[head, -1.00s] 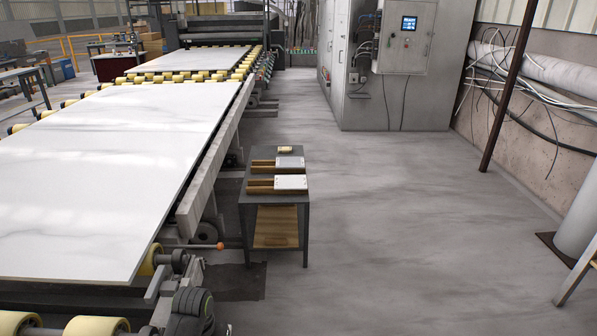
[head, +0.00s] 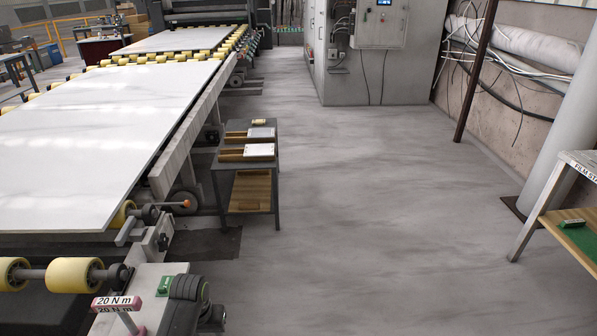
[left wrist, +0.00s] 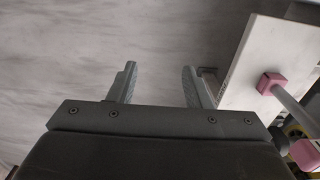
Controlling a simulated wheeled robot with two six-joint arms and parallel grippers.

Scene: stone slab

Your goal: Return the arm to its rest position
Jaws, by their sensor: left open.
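My left gripper (left wrist: 158,85) is in the left wrist view, its two grey fingers apart with nothing between them. Below the fingertips is only grey floor. The right-hand finger is close in the picture to the edge of a white panel (left wrist: 258,45); I cannot tell whether they touch. My right gripper is in neither view.
A pink-and-white block marked "20 N m" (head: 116,303) stands at bottom left, beside a small green item (head: 165,285). The roller line with a white slab (head: 90,140) runs along the left. A small dark table (head: 249,170) stands beside it. A shelf stand (head: 570,225) is at right. The middle floor is clear.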

